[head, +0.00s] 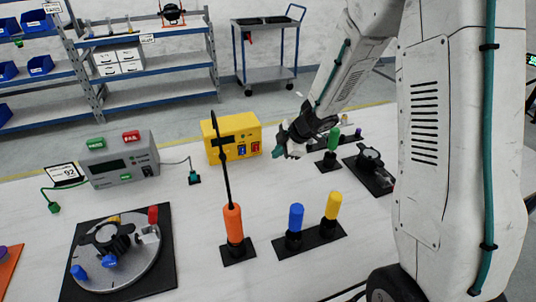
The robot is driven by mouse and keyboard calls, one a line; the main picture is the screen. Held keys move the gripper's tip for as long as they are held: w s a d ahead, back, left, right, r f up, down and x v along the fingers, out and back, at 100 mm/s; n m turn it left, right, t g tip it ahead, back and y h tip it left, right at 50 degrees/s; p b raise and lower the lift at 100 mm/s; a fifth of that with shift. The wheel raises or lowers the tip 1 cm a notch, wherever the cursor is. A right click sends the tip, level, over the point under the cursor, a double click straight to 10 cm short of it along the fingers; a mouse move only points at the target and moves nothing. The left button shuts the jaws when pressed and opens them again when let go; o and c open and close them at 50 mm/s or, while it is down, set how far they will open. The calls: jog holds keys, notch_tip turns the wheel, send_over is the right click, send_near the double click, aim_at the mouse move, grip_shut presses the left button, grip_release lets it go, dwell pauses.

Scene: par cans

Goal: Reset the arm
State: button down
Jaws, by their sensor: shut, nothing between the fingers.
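My gripper (280,146) is at the end of my white arm, right of the picture's middle. It is shut and holds nothing. It hangs over the white table (200,215), to the right of a yellow box (232,137) with red and blue switches, and appears apart from it. My forearm comes down to the gripper from the upper right.
An orange handle (233,224) with a tall black rod stands at mid-table. Blue (296,217) and yellow (333,205) pegs stand beside it. A grey PASS/FAIL box (120,163) and a round fixture (112,258) are at left. Shelves and a cart (268,75) stand behind.

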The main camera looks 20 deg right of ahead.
jog(key=d+r+m+t+h, duration=0.15)
jog(key=d+m+h, duration=0.3)
jog(key=d, duration=0.45)
jog(key=s+d+r+m+g+h, duration=0.3)
jog(key=s+d+r+m+h, duration=0.25)
jog(key=s+r, duration=0.35)
jog(key=s+a+r+m+g+y, duration=0.1)
jog(key=s+a+r+m+y, duration=0.1)
jog(key=s, duration=0.6)
jog(key=s+a+r+m+y, duration=0.1)
jog(key=s+a+r+m, duration=0.1)
jog(key=s+a+r, duration=0.3)
jog(key=s+a+r+m+g+y, duration=0.1)
jog(key=s+a+r+m+y, duration=0.1)
jog(key=s+a, duration=0.5)
jog(key=shift+s+a+r+m+g+y, duration=0.35)
jog(key=shift+s+r, duration=0.7)
jog(key=shift+s, duration=2.05)
jog(key=shift+d, duration=0.15)
